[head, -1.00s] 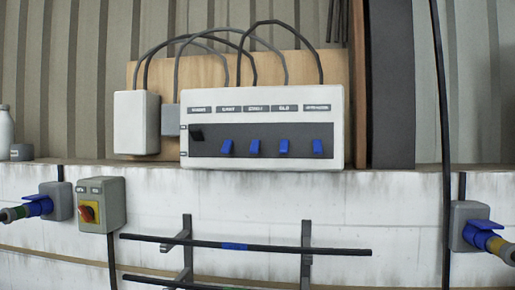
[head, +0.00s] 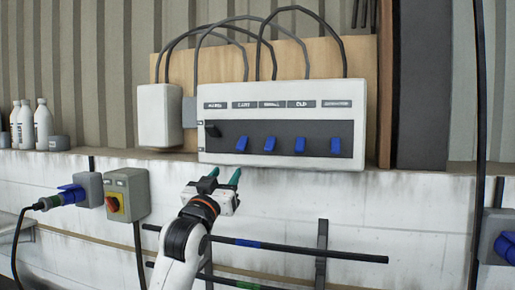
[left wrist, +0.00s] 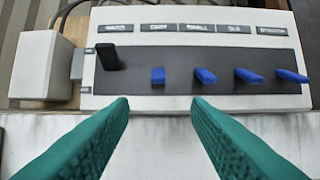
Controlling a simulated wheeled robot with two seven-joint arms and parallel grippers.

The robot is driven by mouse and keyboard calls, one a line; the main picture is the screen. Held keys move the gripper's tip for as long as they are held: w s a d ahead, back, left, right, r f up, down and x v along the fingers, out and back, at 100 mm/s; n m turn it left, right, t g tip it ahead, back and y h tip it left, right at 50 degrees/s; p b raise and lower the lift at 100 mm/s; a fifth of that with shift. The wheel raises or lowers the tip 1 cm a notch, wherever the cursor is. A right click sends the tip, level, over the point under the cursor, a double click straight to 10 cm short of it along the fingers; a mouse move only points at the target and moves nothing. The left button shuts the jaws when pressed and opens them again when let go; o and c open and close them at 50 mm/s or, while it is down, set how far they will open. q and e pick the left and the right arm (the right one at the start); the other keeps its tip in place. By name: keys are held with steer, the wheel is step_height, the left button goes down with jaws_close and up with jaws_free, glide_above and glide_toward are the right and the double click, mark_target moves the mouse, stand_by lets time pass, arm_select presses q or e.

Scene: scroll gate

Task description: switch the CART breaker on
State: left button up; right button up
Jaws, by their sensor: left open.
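The white breaker panel (head: 280,91) is fixed to a wooden board on the wall. Its dark strip holds one black switch (head: 212,130) at the left and a row of blue switches. The second label, which seems to read CART (head: 244,105), is above the leftmost blue switch (head: 241,144). My left gripper (head: 223,178) is open and empty, just below the panel's lower edge. In the left wrist view its green fingers (left wrist: 160,105) straddle the line to that switch, short of it.
A grey box with a red-and-yellow rotary knob (head: 114,204) and a blue plug (head: 72,195) are at the left. White bottles (head: 42,125) stand on the ledge. A black rail (head: 300,251) runs below the panel. Another blue connector (head: 507,247) is at the right edge.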

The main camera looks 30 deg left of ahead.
mark_target(240, 149)
arm_select(q)
steer(key=p+x, duration=0.2)
steer(key=x, duration=0.1)
steer(key=p+x, duration=0.2)
steer(key=x, duration=0.2)
steer(key=p+x, duration=0.2)
steer(key=x, duration=0.2)
steer(key=shift+a+r, duration=0.2)
steer(key=shift+r, duration=0.3)
steer(key=shift+w, duration=0.1)
jaws_close()
